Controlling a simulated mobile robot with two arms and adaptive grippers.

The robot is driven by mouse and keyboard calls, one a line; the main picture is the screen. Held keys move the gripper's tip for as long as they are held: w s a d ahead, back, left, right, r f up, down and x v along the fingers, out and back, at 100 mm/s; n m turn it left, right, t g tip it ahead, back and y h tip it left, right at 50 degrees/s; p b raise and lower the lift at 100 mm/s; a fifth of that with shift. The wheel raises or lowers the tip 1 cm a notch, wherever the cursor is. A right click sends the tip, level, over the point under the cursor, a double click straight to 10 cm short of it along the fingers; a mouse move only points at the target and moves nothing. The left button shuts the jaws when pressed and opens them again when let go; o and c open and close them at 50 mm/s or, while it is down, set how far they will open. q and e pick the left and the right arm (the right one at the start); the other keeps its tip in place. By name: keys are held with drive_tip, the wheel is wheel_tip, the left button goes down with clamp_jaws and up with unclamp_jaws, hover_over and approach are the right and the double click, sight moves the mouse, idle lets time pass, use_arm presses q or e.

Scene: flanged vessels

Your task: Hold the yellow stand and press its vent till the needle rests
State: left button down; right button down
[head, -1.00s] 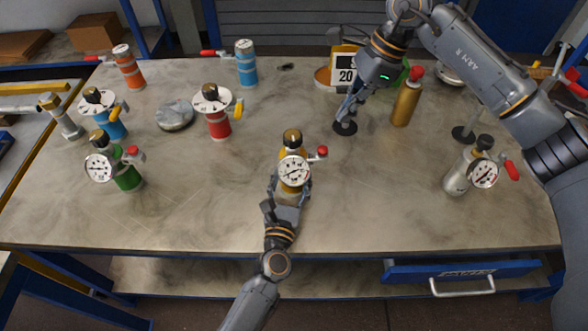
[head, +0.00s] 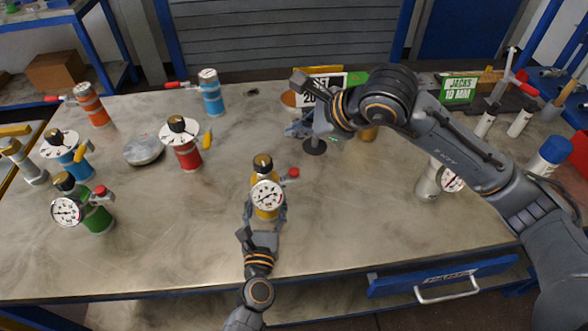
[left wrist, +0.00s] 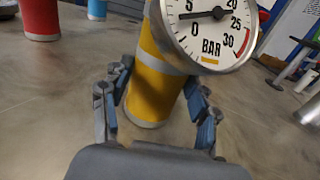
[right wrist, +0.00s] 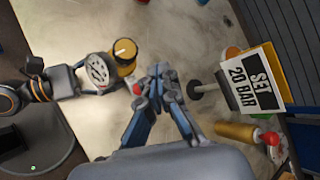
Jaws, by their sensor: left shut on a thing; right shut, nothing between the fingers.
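The yellow stand (head: 266,208) is a yellow vessel upright on the bench, with a black-topped cap, a white dial gauge (head: 268,195) and a red vent knob (head: 292,173) on its right side. My left gripper (head: 264,218) is shut around its lower body; its fingers flank the yellow body (left wrist: 155,92) in the left wrist view. There the needle lies near the 5 mark on the BAR dial (left wrist: 212,25). My right gripper (right wrist: 161,75) is shut and empty, above the bench behind the stand, apart from the vent. In the head view my right arm partly hides it.
A sign reading SET 20 BAR (right wrist: 250,82) stands beside a dark round base (head: 315,147). A gold bottle (right wrist: 236,131) is near it. Green (head: 97,218), red (head: 187,157), blue and orange vessels stand left. A silver vessel (head: 428,182) is partly behind my right arm.

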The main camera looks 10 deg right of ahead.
sight(297, 173)
drive_tip(key=shift+f, duration=4.45)
drive_tip(key=shift+f, duration=0.1)
drive_tip(key=shift+f, duration=0.3)
drive_tip(key=shift+f, duration=0.6)
idle(0.4)
drive_tip(key=shift+r, duration=1)
drive_tip(key=shift+r, duration=2.55)
